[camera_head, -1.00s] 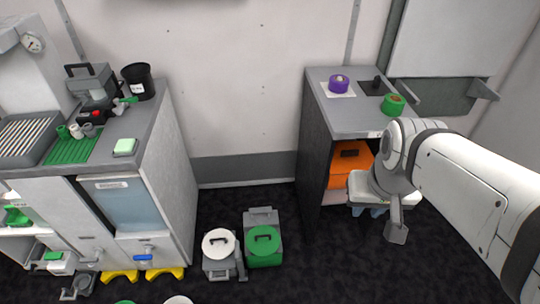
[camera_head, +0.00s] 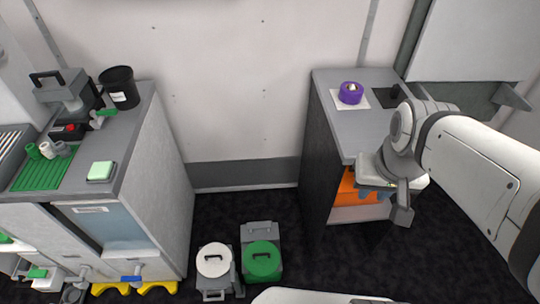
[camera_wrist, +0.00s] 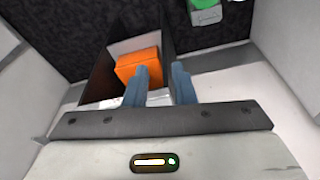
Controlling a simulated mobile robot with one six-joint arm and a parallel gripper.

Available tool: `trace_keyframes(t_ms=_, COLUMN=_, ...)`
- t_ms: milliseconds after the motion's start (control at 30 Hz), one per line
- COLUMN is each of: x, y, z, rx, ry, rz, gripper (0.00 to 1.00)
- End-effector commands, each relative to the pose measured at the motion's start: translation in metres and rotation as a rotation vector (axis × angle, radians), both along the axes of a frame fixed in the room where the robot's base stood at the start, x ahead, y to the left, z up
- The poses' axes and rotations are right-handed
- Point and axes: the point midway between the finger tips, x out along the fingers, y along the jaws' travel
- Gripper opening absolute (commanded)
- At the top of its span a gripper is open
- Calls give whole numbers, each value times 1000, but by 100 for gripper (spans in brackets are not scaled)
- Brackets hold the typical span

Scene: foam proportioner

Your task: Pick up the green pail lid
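The green pail lid (camera_head: 263,261) is round with a dark handle. It sits on a grey pail on the dark floor, between the two cabinets. A green round shape that looks like the same lid (camera_wrist: 203,4) is cut off by the top edge of the wrist view. My gripper (camera_head: 374,194) is up by the right cabinet, well to the right of the lid and apart from it. In the wrist view its two blue fingers (camera_wrist: 160,75) stand apart with nothing between them.
A white-lidded pail (camera_head: 214,261) stands close left of the green one. The right cabinet (camera_head: 350,130) bears a purple roll (camera_head: 351,92) and holds an orange box (camera_head: 347,189). The left cabinet (camera_head: 150,190) bounds the other side. Dark floor between is partly free.

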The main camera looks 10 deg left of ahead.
Motion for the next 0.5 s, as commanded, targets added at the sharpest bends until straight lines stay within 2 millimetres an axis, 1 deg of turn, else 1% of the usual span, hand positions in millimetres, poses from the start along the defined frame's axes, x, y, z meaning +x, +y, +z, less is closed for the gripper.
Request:
trace_keyframes(t_ms=367, x=0, y=0, z=0, rx=0, ry=0, rz=1, gripper=23)
trace_keyframes(t_ms=467, x=4, y=1, z=-7, rx=-11, ry=10, rz=14, gripper=23)
trace_keyframes(t_ms=500, x=8, y=1, z=-13, rx=-22, ry=17, rz=27, gripper=23)
